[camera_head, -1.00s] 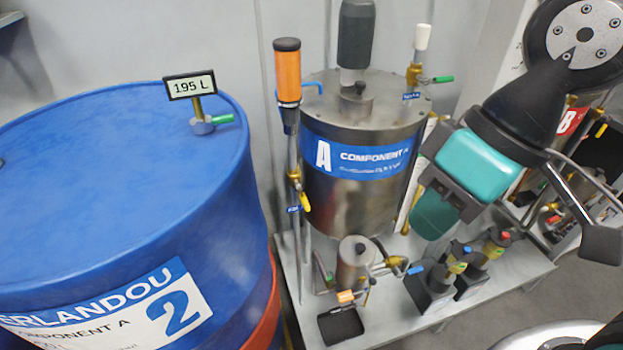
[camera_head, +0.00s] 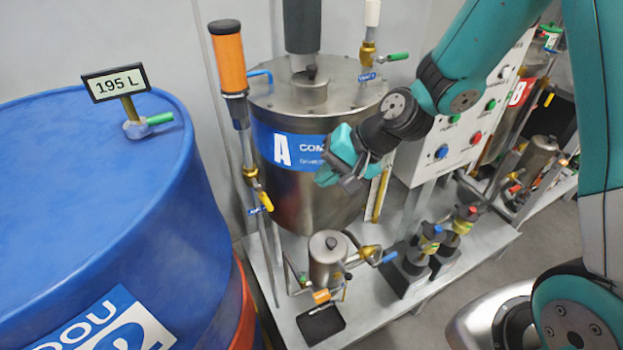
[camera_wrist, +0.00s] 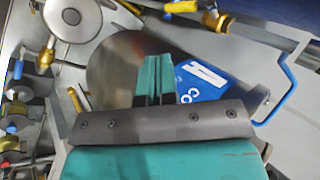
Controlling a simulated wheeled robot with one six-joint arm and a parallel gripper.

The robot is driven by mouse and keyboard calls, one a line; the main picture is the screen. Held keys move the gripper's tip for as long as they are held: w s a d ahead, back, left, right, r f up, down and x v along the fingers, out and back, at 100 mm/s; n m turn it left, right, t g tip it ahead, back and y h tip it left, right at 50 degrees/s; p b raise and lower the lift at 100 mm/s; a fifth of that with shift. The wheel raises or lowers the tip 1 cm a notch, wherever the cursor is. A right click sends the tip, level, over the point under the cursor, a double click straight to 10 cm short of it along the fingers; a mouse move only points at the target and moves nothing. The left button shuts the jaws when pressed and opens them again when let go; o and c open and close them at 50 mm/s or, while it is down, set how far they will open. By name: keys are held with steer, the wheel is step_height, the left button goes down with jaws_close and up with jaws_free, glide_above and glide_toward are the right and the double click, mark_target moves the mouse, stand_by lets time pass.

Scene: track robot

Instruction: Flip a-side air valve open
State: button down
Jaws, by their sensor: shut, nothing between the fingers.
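Tank A (camera_head: 290,190) is a steel cylinder with a blue "A" label, standing on a light grey frame. A valve with a yellow lever (camera_head: 264,200) sits on the line under the orange-topped pump (camera_head: 229,65), left of the tank. A green-handled valve (camera_head: 397,57) stands on the tank lid. The small tags are too small to read, so I cannot tell which valve is the air valve. My gripper (camera_head: 328,177) is shut and empty in front of the tank's right side, apart from these valves. In the wrist view its teal fingers (camera_wrist: 158,72) are together before the blue label.
A large blue drum (camera_head: 70,190) with a 195 L display (camera_head: 116,84) stands left. A small steel pot (camera_head: 328,258) and blue-handled valve (camera_head: 384,257) sit low in front. A control panel (camera_head: 465,130) is right of the tank. A bent blue handle (camera_wrist: 287,88) shows in the wrist view.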

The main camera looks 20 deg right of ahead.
mark_target(268, 207)
steer(key=x, duration=0.7)
steer(key=a+r+p+x, duration=0.1)
steer(key=x, duration=0.2)
steer(key=shift+w+a+f, duration=0.1)
steer(key=shift+w+a, duration=0.1)
steer(key=shift+w+a+f, duration=0.2)
steer(key=shift+w+a, duration=0.05)
steer(key=shift+a, duration=0.2)
steer(key=shift+s+a+f, duration=0.1)
steer(key=shift+a+f, duration=0.35)
steer(key=shift+r, duration=0.15)
